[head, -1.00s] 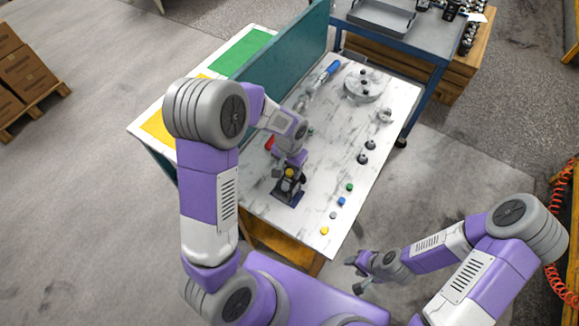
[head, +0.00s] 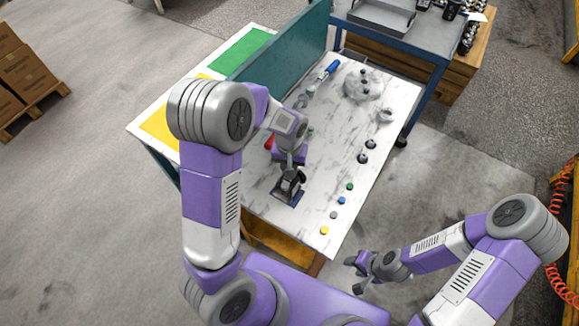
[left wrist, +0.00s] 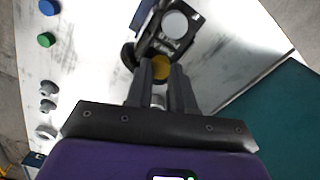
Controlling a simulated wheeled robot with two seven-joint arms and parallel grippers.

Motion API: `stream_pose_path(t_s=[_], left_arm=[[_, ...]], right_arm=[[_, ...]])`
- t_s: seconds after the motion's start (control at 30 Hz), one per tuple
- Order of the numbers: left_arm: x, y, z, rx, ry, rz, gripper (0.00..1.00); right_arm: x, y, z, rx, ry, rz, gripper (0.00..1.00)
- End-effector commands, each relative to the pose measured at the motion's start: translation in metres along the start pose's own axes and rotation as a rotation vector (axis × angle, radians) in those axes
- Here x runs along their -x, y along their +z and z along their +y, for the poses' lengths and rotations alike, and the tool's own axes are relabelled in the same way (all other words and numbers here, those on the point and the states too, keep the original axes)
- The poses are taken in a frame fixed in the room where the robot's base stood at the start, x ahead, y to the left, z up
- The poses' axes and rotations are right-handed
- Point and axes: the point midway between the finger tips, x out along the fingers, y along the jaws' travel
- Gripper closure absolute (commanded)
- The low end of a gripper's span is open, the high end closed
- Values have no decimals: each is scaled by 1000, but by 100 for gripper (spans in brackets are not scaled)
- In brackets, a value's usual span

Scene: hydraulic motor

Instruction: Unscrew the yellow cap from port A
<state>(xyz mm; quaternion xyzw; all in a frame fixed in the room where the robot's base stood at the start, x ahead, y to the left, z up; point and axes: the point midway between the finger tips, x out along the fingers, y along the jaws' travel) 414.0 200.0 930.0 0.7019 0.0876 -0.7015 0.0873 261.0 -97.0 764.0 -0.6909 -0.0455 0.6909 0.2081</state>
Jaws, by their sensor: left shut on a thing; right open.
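The hydraulic motor (head: 289,190) is a dark block on a blue base near the table's front edge. In the left wrist view, the motor (left wrist: 158,45) shows a light grey round face (left wrist: 174,24) and a yellow cap (left wrist: 160,66) beside it. My left gripper (left wrist: 161,70) is shut on the yellow cap, with one finger on each side. In the head view, my left gripper (head: 290,172) is over the motor and hides the cap. Port letters are too small to read. My right gripper (head: 357,273) is open and empty, off the table's front right side.
Small yellow (head: 324,230), grey (head: 333,215), blue (head: 341,201) and green (head: 350,186) pieces lie right of the motor. Dark fittings (head: 366,151), a round metal part (head: 362,86) and a blue-handled tool (head: 329,70) lie farther back. A teal panel (head: 275,55) borders the table's left.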

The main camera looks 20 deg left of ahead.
Motion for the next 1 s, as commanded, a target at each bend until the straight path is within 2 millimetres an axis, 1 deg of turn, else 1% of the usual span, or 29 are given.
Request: stream_pose_path(t_s=[0.03, 0.13, 0.43, 0.6, 0.67, 0.87, 0.9, 0.97, 1.0], left_arm=[[1, 0, 1, 49, 0, 0, 100], [1, 0, 0, 108, 0, 0, 100], [1, 0, 0, 133, 0, 0, 100], [2, 0, 0, 304, 0, 0, 100], [2, 0, 1, 340, 0, 0, 100], [1, 0, 0, 353, 1, 1, 100], [1, 0, 0, 352, 1, 1, 74], [1, 0, 0, 352, 1, 1, 65], [1, 0, 0, 352, 1, 0, 64]], right_arm=[[1, 0, 0, 0, 0, 0, 57], [1, 0, 0, 0, 0, 0, 57], [2, 0, -1, 0, 0, 0, 57], [5, 0, -2, 0, 0, 0, 57], [6, 0, -2, 0, 0, 0, 57], [5, 0, -2, 0, 0, 0, 57], [5, 0, -2, 0, 0, 0, 57], [5, 0, -2, 0, 0, 0, 57], [5, 0, -2, 0, 0, 0, 57]])
